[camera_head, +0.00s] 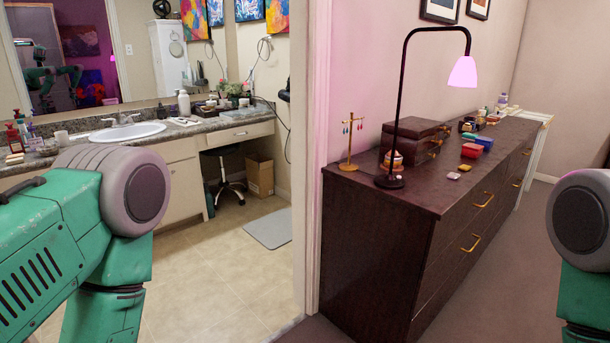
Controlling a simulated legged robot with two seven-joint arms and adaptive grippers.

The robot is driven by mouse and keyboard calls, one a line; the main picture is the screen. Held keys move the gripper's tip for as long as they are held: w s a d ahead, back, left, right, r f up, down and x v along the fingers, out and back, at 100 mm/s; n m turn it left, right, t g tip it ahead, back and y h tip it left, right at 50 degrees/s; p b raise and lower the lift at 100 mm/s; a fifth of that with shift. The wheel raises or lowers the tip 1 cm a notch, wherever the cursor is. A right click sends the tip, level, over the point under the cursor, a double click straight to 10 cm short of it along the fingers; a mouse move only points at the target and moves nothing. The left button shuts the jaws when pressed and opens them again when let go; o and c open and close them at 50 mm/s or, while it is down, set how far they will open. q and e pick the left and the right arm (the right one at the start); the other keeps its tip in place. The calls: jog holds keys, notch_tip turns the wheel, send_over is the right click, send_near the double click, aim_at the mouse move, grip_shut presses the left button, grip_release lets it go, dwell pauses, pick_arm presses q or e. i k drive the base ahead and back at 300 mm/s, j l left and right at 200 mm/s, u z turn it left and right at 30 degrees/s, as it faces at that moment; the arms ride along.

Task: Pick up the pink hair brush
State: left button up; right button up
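I cannot make out a pink hair brush in this view. The sink counter (75,146) at the left and the dark dresser (385,255) at the right both carry small items, too small to tell apart fully. My two green arms show at the left and right edges, but neither gripper is in view.
A lamp (404,110) with a glowing pink shade, a gold earring stand (350,143) and dark boxes (415,139) stand on the dresser. A white door frame (312,160) divides the dresser area from the bathroom. The tiled floor (205,280) is mostly clear, with a grey mat (268,229).

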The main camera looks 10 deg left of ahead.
aim_at(187, 117)
jog(key=i+j+u, duration=0.2)
jog(key=i+u, duration=0.25)
jog(key=i, duration=0.15)
jog(key=i+u, duration=0.5)
jog(key=i, duration=0.15)
jog(key=i+l+u, duration=0.25)
jog(key=i+u, duration=0.2)
jog(key=i, duration=0.15)
jog(key=i+z, duration=0.2)
jog(key=i, duration=0.3)
jog(key=i+z, duration=0.15)
jog(key=i, duration=0.35)
jog(key=i+j+z, duration=0.2)
jog(key=i, duration=0.3)
jog(key=i+j+z, duration=0.15)
jog(key=i, duration=0.3)
